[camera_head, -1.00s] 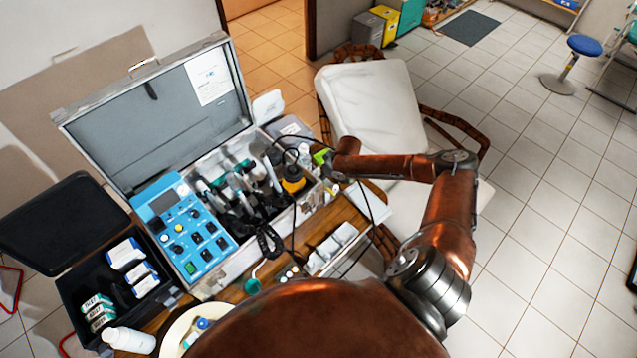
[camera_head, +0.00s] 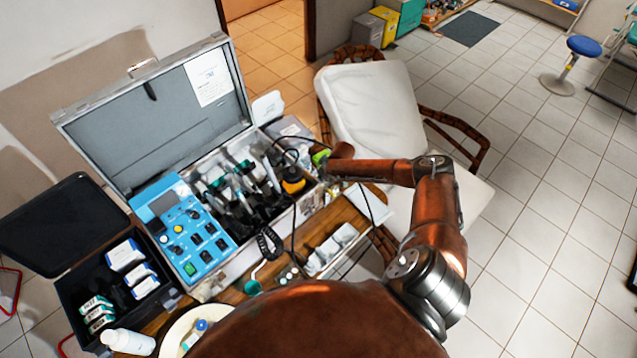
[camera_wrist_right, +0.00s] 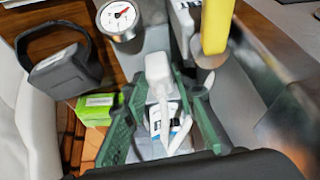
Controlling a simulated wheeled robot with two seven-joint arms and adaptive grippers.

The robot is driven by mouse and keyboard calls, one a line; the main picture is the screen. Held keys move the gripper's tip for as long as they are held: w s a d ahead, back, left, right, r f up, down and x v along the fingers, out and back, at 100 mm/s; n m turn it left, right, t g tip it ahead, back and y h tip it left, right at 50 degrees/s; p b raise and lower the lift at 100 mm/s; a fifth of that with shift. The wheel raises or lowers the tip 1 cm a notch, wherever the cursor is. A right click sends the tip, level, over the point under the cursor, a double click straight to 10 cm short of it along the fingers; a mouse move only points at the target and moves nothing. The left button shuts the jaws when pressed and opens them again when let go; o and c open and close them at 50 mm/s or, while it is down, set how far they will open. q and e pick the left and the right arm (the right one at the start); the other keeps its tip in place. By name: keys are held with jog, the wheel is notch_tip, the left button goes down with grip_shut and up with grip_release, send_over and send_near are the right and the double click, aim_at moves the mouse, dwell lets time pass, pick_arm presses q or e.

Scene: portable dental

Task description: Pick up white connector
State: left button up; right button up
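A white connector (camera_wrist_right: 159,72) shows in the right wrist view, with a blocky top and a narrower white part running down between my fingers. My right gripper (camera_wrist_right: 163,95) has green fingers, one on each side of the connector. They are apart, with visible gaps to it, so the gripper is open. In the head view my right arm reaches in from the right to the right end of the open case (camera_head: 262,232). Its wrist hides the fingers and the connector there. My left gripper is not in view.
In the right wrist view, a pressure gauge (camera_wrist_right: 119,18), a yellow-handled item (camera_wrist_right: 216,25), a black cuff-like object (camera_wrist_right: 62,72) and a green box (camera_wrist_right: 95,108) crowd the connector. A blue control panel (camera_head: 185,235) and black box (camera_head: 70,285) lie left. The chair (camera_head: 375,105) stands behind.

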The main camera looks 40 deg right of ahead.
grip_shut()
notch_tip(320, 180, up, 10)
jog(key=shift+r, duration=0.1)
dwell(0.5)
